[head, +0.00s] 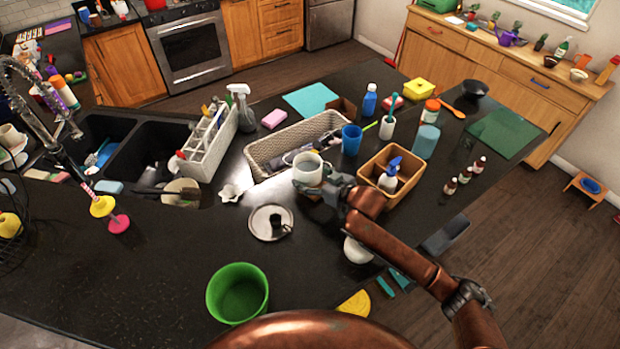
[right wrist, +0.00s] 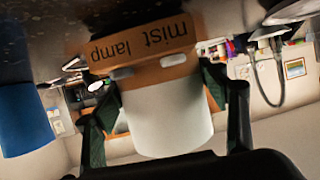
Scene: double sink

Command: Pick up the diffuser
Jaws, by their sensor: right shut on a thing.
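The diffuser is a white, rounded cylinder with a wood-coloured base, and it shows in the head view (head: 308,168) near the middle of the dark counter. In the right wrist view the diffuser (right wrist: 168,115) fills the middle, upside down, with "mist lamp" lettered on its wooden band. My right gripper (head: 322,185) is shut on it. In the right wrist view its two dark fingers (right wrist: 168,100) stand on either side of the white body. The gripper hides part of the base. I cannot tell whether the base touches the counter. My left gripper is not in view.
A woven basket (head: 262,150) lies just behind the diffuser. A blue cup (head: 351,138) and a tan bin (head: 373,168) with a spray bottle stand to its right. A plate (head: 260,224) with a small dark cup lies in front left.

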